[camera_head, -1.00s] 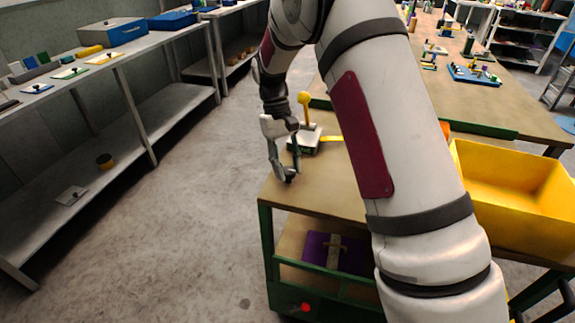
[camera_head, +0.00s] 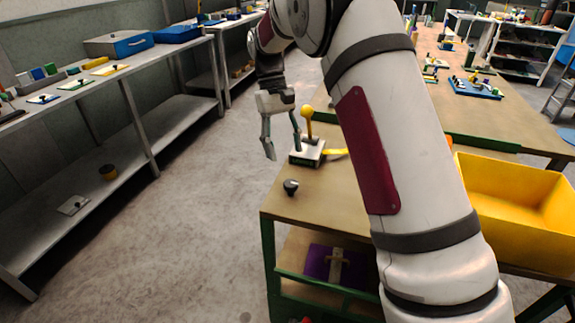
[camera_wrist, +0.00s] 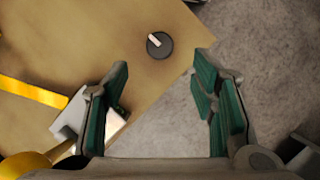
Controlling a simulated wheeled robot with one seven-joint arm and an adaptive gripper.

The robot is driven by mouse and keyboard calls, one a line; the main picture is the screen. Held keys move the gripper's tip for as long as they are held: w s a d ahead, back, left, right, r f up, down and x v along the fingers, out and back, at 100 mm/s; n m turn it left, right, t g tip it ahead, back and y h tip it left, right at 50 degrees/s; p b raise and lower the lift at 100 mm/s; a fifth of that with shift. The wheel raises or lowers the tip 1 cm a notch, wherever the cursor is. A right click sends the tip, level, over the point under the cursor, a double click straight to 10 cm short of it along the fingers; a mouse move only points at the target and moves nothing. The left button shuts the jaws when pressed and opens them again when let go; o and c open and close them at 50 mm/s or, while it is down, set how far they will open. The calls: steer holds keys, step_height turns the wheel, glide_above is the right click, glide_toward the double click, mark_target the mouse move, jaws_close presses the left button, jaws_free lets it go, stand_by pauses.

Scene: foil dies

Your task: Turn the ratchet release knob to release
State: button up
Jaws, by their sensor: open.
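The ratchet release knob (camera_head: 291,187) is a small round black knob with a pale pointer bar, on the wooden bench top near its left edge. In the wrist view the knob (camera_wrist: 159,45) lies ahead of the fingertips, its pale bar slanting to the upper left. My gripper (camera_head: 283,150) is open and empty, raised above and beyond the knob, by the bench's left edge. In the wrist view my gripper's green-padded fingers (camera_wrist: 161,75) are wide apart, with nothing between them and the knob apart from them.
A pale block (camera_head: 307,152) with a yellow ball-topped lever stands behind the knob, close to my gripper. A yellow bin (camera_head: 515,235) is at the right. Grey shelving (camera_head: 130,90) runs along the left, with open floor between.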

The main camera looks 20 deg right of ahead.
steer(key=shift+v, duration=1.7)
